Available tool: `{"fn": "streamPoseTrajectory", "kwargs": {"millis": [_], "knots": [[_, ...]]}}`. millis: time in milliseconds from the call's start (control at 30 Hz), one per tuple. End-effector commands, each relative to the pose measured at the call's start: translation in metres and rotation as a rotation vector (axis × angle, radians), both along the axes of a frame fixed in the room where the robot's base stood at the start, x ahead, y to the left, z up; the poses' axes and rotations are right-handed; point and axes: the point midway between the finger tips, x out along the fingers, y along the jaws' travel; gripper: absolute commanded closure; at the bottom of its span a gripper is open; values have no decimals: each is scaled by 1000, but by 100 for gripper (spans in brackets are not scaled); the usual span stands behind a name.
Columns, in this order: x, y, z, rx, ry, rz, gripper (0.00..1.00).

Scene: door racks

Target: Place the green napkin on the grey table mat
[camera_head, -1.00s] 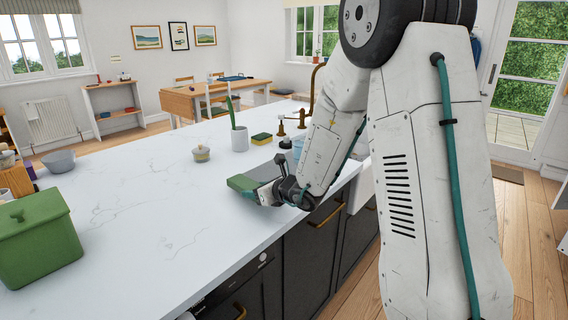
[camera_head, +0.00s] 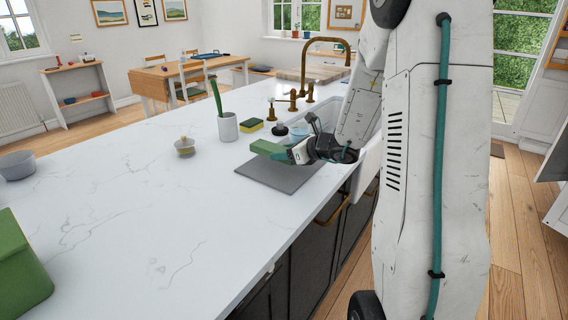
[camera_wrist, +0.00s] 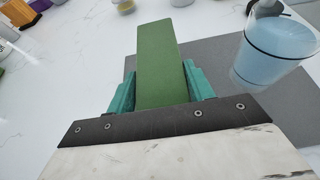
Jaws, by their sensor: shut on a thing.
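The green napkin (camera_head: 268,149) is a flat folded strip held in my gripper (camera_head: 290,154). In the wrist view the napkin (camera_wrist: 161,62) sticks out forward between the two teal fingers (camera_wrist: 163,88), which are shut on it. The grey table mat (camera_head: 277,178) lies flat on the white counter, near its front edge. The napkin is above the mat's far part in the head view, apparently raised off it. In the wrist view the mat (camera_wrist: 215,62) shows beneath and to the right of the napkin; my gripper hides part of it.
A light blue cup (camera_wrist: 272,52) stands close to the right of the napkin. The left counter is mostly clear.

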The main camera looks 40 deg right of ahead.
Motion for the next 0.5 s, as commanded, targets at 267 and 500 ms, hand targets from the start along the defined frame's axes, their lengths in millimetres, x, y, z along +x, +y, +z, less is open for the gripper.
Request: {"fn": "streamPoseTrajectory", "kwargs": {"millis": [267, 500], "knots": [[1, 2, -37, 2, 3, 2, 70], [1, 2, -45, -2, -2, 3, 70]]}}
